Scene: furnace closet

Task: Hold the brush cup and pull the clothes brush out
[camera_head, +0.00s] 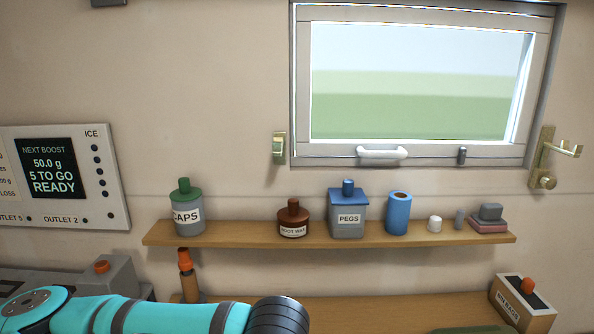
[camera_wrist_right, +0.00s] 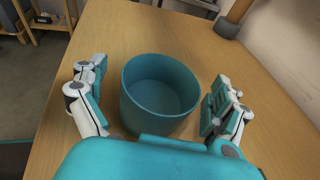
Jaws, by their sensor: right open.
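A round teal cup (camera_wrist_right: 160,92) stands upright on a wooden surface in the right wrist view. Its visible inside is bare, and I see no brush in it. My right gripper (camera_wrist_right: 160,78) is open, with one finger on each side of the cup. The right finger is close to the cup's wall; I cannot tell whether it touches. In the head view a teal arm crosses the lower left, but no gripper shows there. No clothes brush can be made out for certain in either view.
The wooden surface (camera_wrist_right: 110,45) is clear around the cup; a grey object (camera_wrist_right: 229,24) stands by the wall. In the head view, a shelf (camera_head: 260,240) carries several jars, with a lower wooden surface (camera_head: 380,312) beneath. A labelled box (camera_head: 522,302) stands at right and an orange-topped brown object (camera_head: 188,276) at left.

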